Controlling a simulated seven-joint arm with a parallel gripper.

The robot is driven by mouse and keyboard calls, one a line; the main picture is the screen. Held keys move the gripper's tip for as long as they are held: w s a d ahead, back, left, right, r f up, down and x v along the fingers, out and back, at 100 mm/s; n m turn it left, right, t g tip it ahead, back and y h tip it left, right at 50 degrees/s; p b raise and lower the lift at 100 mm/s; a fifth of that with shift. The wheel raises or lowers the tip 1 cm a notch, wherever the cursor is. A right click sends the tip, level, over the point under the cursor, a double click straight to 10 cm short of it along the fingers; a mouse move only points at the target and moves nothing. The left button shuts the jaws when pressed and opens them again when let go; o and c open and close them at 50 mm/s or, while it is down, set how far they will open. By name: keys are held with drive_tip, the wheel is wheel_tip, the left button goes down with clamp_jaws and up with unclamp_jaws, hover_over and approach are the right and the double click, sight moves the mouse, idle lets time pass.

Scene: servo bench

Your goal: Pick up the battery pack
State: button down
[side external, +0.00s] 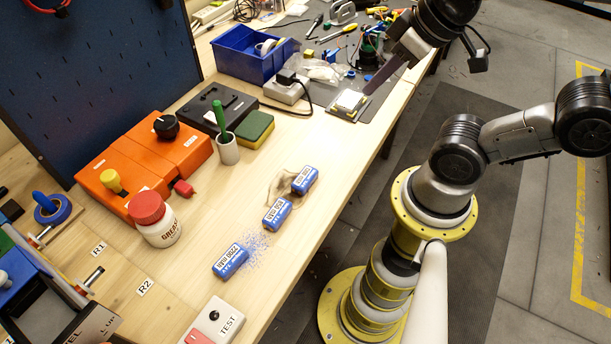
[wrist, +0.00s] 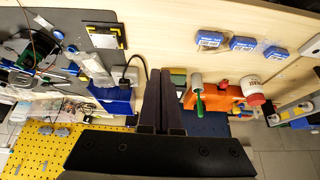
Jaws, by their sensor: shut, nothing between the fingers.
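Three blue battery packs with white labels lie on the wooden bench in the side view: a far one (side external: 305,180), a middle one (side external: 277,214) and a near one (side external: 230,260). They also show at the upper right of the wrist view, as the far pack (wrist: 209,39), the middle pack (wrist: 243,43) and the near pack (wrist: 276,52). My gripper (side external: 369,91) is above the bench's far end, well away from all three packs. In the wrist view its dark fingers (wrist: 160,73) are together with nothing between them.
A grease jar (side external: 158,220), an orange box (side external: 150,160), a cup with a green-handled tool (side external: 227,148) and a sponge (side external: 254,131) stand left of the packs. A TEST switch box (side external: 212,322) is nearest. A blue bin (side external: 240,60) and cluttered tools lie at the far end.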

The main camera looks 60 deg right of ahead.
drive_tip(key=shift+c, duration=2.2)
unclamp_jaws()
drive_tip(key=m+g, duration=0.6)
drive_tip(key=m, duration=1.2)
hover_over(305, 176)
wheel_tip(305, 176, down, 3)
wheel_tip(305, 176, down, 13)
drive_tip(key=shift+r, duration=0.15)
